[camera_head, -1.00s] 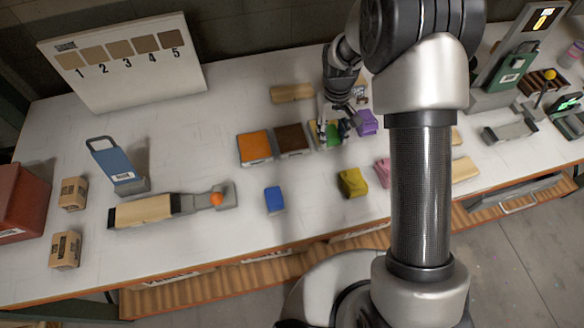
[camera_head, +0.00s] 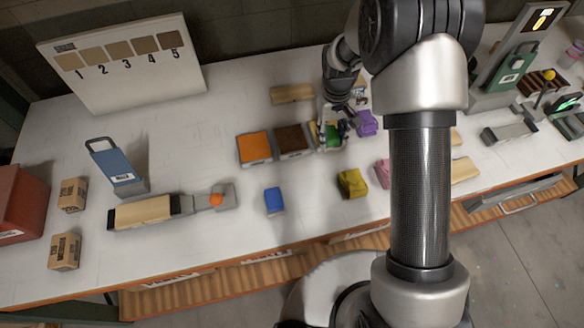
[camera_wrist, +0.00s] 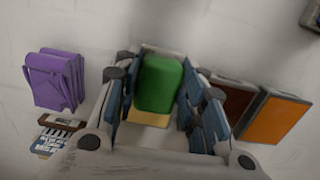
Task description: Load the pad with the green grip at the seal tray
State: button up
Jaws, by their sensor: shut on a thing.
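My gripper (camera_head: 333,128) is shut on the pad with the green grip, its blue-lined fingers on both sides of it. In the wrist view the green grip (camera_wrist: 160,84) sits between the fingertips of my gripper (camera_wrist: 158,90), with a yellowish base (camera_wrist: 148,120) below it. In the head view only a bit of the green grip (camera_head: 333,136) shows behind the fingers. The pad is at the row of trays, to the right of the brown tray. I cannot tell whether it touches the surface below.
The orange tray (camera_head: 254,147) and brown tray (camera_head: 292,139) stand left of my gripper. A purple pad (camera_head: 367,123) is close on its right. Blue (camera_head: 274,199), yellow (camera_head: 351,184) and pink (camera_head: 383,172) pads lie nearer the front. A wooden block (camera_head: 292,94) lies behind.

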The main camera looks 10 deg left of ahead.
aim_at(333, 139)
jog(key=shift+r, duration=0.15)
dwell(0.3)
jog(key=shift+s+d+r+p, duration=0.1)
jog(key=shift+s+r+p, duration=0.1)
jog(key=shift+r+p, duration=1.3)
jog(key=shift+s+r+p, duration=0.15)
jog(key=shift+r+p, duration=0.75)
jog(key=shift+r, duration=1.05)
jog(key=shift+s, duration=0.1)
